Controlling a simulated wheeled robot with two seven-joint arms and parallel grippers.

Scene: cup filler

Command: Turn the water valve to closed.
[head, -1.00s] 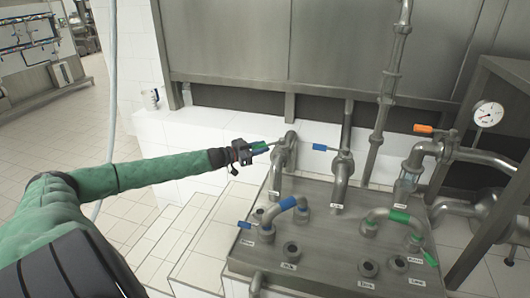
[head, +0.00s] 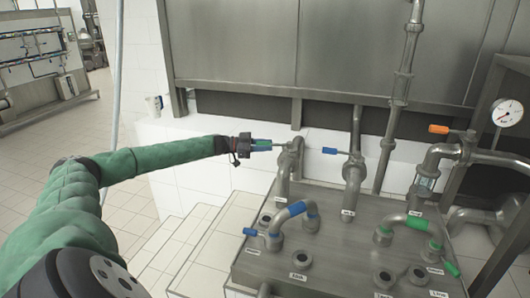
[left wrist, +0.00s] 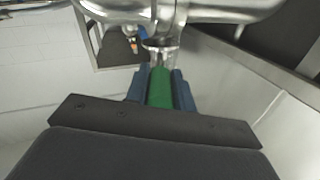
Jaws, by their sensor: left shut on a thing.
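My left gripper (head: 263,144) is shut on a green valve handle (left wrist: 160,88) in the left wrist view, with its blue fingers on both sides of it. In the head view the handle points left from the top of a metal pipe valve (head: 291,155), roughly level, and is mostly hidden by the fingers. A second valve to its right has a blue handle (head: 330,151) pointing left. A third, farther right, has an orange handle (head: 438,129), also pointing left. The small labels are too blurred to read. My right gripper is not in view.
A steel panel (head: 340,230) carries a blue-ended bent pipe (head: 292,210), a green-ended bent pipe (head: 410,222) and several round ports. A steel tank wall (head: 330,45) stands behind. A pressure gauge (head: 507,112) is at right. White tiled steps (head: 190,235) lie below my arm.

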